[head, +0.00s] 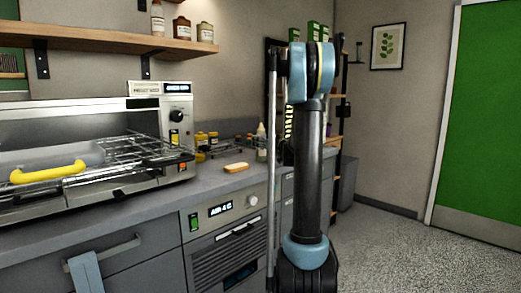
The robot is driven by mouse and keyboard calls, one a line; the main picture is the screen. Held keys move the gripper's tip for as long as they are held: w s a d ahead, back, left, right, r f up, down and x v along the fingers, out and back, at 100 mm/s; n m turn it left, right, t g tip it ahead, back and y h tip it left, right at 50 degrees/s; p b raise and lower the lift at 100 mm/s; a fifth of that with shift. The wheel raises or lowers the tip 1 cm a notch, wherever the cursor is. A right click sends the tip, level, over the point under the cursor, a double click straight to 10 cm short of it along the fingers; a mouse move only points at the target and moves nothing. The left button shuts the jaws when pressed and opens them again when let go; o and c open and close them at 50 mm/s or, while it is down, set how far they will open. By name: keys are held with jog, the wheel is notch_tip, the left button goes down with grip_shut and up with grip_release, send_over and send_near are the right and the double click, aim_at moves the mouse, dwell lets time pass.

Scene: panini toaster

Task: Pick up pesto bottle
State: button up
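No bottle can be clearly made out as the pesto bottle. In the head view a pale bottle with a pointed top (261,131) stands at the back of the counter, just left of my arm. On the wall shelf are a tall bottle (158,19) and two dark jars with pale lids, one at the middle (182,28) and one at the right (205,33). My arm stands upright right of the counter, and my gripper cannot be made out.
A panini toaster (178,140) with wire racks and a yellow handle fills the left of the grey counter (214,181). A small orange-tan block (236,168) lies near the counter's front edge. Open floor (400,250) lies right, before a green door (481,120).

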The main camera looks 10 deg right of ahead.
jog(key=c, duration=0.6)
notch_tip(320, 180, up, 10)
dwell(0.4)
jog(key=o, duration=0.6)
jog(key=c, duration=0.6)
